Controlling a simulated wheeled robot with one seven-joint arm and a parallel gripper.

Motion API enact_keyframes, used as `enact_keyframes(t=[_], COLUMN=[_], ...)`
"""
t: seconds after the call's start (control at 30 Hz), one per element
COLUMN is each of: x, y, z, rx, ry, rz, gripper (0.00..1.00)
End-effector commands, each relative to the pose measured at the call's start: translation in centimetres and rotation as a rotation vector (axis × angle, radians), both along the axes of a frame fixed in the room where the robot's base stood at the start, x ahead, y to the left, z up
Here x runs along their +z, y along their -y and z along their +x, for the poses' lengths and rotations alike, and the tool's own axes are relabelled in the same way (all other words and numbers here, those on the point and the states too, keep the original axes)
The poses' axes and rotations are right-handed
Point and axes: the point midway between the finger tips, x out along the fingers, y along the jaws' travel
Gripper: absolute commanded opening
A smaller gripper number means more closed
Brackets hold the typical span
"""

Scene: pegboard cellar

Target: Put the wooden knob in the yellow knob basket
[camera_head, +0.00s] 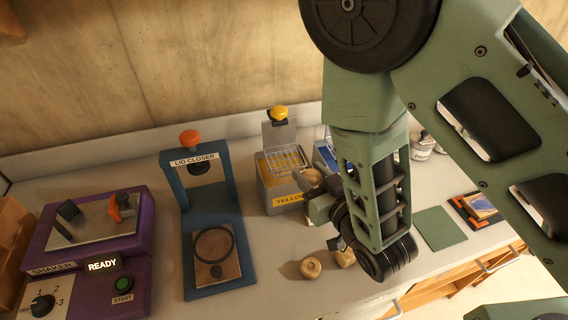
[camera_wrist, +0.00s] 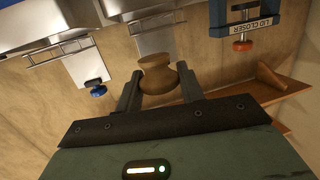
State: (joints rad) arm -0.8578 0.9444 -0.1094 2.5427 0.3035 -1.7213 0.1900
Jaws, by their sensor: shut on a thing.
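My gripper (camera_wrist: 160,88) is shut on a wooden knob (camera_wrist: 158,74), a rounded tan piece with a narrow waist, held between the two fingers. In the head view the held knob (camera_head: 313,175) is just right of the yellow knob basket (camera_head: 285,160), a wire basket on a grey box with a yellow label and a yellow-knobbed upright plate. My gripper (camera_head: 318,190) is partly hidden by my arm there. The wrist view looks upside down and shows a wire basket (camera_wrist: 155,20) beyond the knob. Whether the knob is over its rim I cannot tell.
Two more wooden knobs (camera_head: 311,268) (camera_head: 345,257) lie on the counter in front. A blue lid closer (camera_head: 197,160) stands left of the basket, and a purple shaker (camera_head: 95,235) farther left. A blue-labelled box (camera_head: 325,155) is close on the right. A green mat (camera_head: 440,228) lies right.

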Motion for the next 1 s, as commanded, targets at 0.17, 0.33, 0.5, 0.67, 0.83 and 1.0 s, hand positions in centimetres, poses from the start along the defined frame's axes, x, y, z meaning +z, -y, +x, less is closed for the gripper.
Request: enact_keyframes(t=[0.17, 0.33, 0.5, 0.67, 0.83, 1.0], x=[-0.7, -0.6, -0.3, 0.4, 0.4, 0.2], y=[-0.9, -1.3, -1.6, -3.0, -4.4, -5.1], z=[1.6, 2.5, 3.2, 6.0, 8.7, 10.1], rx=[-0.001, -0.002, -0.001, -0.001, -0.001, -0.002], ry=[0.004, 0.003, 0.004, 0.001, 0.002, 0.001], rz=[0.004, 0.002, 0.002, -0.002, -0.001, -0.001], gripper=[0.17, 0.17, 0.17, 0.17, 0.17, 0.17])
